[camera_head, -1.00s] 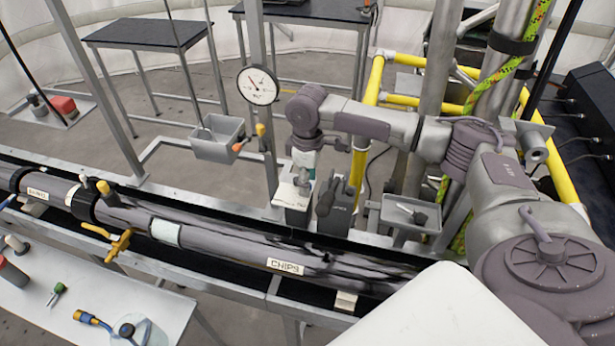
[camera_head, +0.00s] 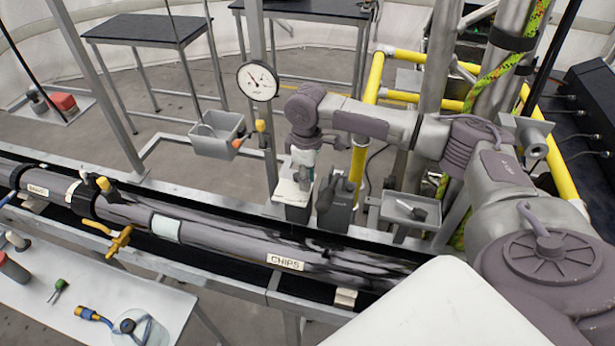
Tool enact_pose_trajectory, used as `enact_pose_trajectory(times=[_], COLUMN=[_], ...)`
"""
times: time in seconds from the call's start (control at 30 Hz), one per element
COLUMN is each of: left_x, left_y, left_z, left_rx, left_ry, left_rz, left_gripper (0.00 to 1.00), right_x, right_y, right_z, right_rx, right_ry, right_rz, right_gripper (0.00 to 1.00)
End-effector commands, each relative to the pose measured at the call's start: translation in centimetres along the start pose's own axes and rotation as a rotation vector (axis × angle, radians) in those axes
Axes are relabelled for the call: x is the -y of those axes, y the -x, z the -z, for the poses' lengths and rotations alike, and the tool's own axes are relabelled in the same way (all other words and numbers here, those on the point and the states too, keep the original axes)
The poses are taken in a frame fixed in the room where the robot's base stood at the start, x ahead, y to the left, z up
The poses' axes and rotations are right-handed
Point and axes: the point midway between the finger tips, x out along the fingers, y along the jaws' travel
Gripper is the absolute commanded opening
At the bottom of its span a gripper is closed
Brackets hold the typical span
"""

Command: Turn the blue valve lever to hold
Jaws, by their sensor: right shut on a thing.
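My right gripper (camera_head: 302,182) points down at the top of a small grey box (camera_head: 298,213) behind the long pipe. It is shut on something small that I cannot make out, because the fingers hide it. No blue lever shows clearly at the gripper. A small blue piece, perhaps a handle, shows at the far left edge (camera_head: 7,200) beside the pipe, cut off by the frame. My left gripper is not in view.
A second box (camera_head: 334,210) stands close to the right of the gripper. The pipe (camera_head: 225,243) with a yellow lever (camera_head: 120,242) runs in front. A gauge (camera_head: 258,81) and a grey bin (camera_head: 215,137) are behind left. A white table (camera_head: 165,310) holds tools.

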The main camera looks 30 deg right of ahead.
Motion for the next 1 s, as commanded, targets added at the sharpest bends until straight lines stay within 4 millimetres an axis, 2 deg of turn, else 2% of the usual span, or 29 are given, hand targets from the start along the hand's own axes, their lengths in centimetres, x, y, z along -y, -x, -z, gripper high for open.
enact_pose_trajectory(times=[0.27,0.7,1.0], left_x=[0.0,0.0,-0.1], left_y=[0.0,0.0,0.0], left_z=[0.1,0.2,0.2], left_rx=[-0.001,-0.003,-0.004], left_ry=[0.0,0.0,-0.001], left_rz=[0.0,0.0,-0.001], left_gripper=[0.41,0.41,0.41], right_x=[0.6,1.4,1.4], right_y=[0.1,0.1,0.2], right_z=[0.8,2.5,3.4], right_rx=[-0.003,-0.005,-0.006], right_ry=[-0.158,-0.523,-0.689], right_rz=[0.0,0.001,0.0], right_gripper=[0.0,0.0,0.0])
